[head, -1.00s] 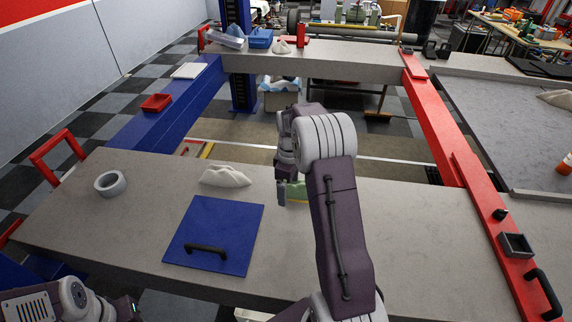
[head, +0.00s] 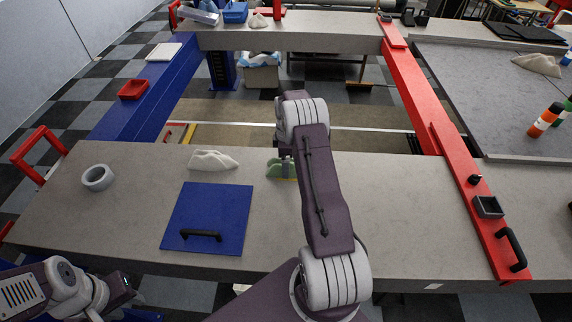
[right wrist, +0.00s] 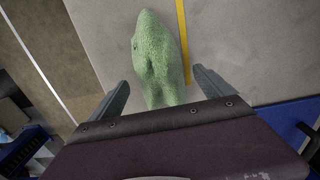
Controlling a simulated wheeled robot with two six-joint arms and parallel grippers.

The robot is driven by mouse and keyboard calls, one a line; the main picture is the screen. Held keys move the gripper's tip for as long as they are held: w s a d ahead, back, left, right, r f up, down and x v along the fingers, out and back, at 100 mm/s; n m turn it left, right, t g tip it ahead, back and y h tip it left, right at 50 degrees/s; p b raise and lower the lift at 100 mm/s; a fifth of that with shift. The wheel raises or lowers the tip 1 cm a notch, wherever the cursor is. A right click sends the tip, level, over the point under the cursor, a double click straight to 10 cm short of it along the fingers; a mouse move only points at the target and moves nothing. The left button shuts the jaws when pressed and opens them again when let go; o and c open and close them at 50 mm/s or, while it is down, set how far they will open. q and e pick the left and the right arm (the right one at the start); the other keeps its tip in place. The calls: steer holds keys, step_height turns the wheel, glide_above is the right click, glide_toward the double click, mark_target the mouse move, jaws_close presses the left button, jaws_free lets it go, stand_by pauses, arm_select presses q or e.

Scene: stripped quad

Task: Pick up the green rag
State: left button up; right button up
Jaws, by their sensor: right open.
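The green rag (head: 274,169) lies crumpled on the grey bench top, partly hidden by my right arm in the head view. In the right wrist view the rag (right wrist: 157,60) extends between and beyond the two fingers. My right gripper (right wrist: 160,82) is open, with a finger on each side of the rag's near end and visible gaps beside it. In the head view this gripper (head: 284,168) is at the rag. My left gripper (head: 125,286) is at the lower left, off the bench's front edge and far from the rag; its fingers do not show clearly.
A white crumpled rag (head: 213,161) lies left of the green one. A yellow strip (right wrist: 183,40) lies beside the green rag. The bench right of my arm is clear.

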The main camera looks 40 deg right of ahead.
steer(key=shift+w+f, duration=0.15)
steer(key=shift+f, duration=0.55)
steer(key=c, duration=1.4)
steer(key=shift+r, duration=0.15)
steer(key=shift+c, duration=0.2)
steer(key=shift+r, duration=0.3)
steer(key=r, duration=0.1)
steer(key=r+b, duration=0.1)
steer(key=a+r, duration=0.1)
steer(key=shift+w+r+b, duration=0.3)
steer(key=shift+r+b, duration=0.05)
steer(key=shift+r, duration=0.05)
steer(key=w+a+r+b, duration=0.1)
steer(key=w+a+r, duration=0.3)
steer(key=a, duration=0.5)
step_height(320, 180, up, 2)
steer(key=shift+w+a+r, duration=0.2)
steer(key=shift+w+r, duration=0.05)
steer(key=shift+w, duration=0.1)
